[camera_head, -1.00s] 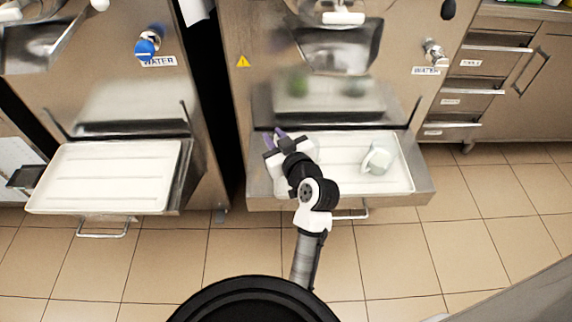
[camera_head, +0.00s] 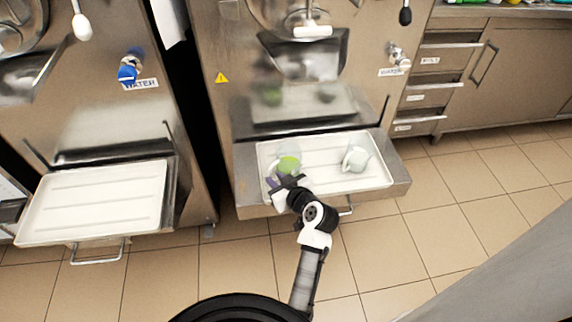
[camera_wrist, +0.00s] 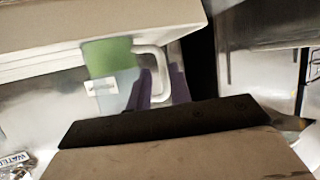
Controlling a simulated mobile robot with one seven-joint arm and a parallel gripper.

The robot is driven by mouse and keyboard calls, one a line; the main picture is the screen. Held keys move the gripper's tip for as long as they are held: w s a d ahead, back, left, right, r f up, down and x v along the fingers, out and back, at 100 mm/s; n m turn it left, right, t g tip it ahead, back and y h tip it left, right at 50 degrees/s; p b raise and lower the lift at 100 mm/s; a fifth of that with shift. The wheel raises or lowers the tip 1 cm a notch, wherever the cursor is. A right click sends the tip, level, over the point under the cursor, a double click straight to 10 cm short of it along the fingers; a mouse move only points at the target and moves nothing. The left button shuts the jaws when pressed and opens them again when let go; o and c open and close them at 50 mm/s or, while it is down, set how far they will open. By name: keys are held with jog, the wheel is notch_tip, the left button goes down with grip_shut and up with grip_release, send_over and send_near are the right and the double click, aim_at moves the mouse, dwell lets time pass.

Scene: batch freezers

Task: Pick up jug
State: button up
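A clear jug with green contents (camera_head: 288,164) stands at the left end of the white tray (camera_head: 325,183) under the middle machine. In the wrist view the same jug (camera_wrist: 112,66) shows a green band, a small white label and a pale handle (camera_wrist: 163,75). My gripper (camera_head: 279,182) is at the jug's near side. In the wrist view its purple fingers (camera_wrist: 160,88) lie on either side of the handle's outer bar and look apart. Contact with the handle cannot be told. A second, whitish jug (camera_head: 355,158) stands at the right of the tray.
The machine's steel body (camera_head: 300,105) rises behind the tray. A steel ledge (camera_head: 395,180) and a bar handle (camera_head: 347,211) border it. Another white tray (camera_head: 95,203) is at the left, with a dark gap between the machines. The tiled floor (camera_head: 380,245) in front is clear.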

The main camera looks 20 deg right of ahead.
jog(key=shift+p+x, duration=0.55)
jog(key=shift+x, duration=2.15)
jog(key=shift+s+a+f, duration=0.1)
jog(key=shift+s+a, duration=0.05)
grip_shut()
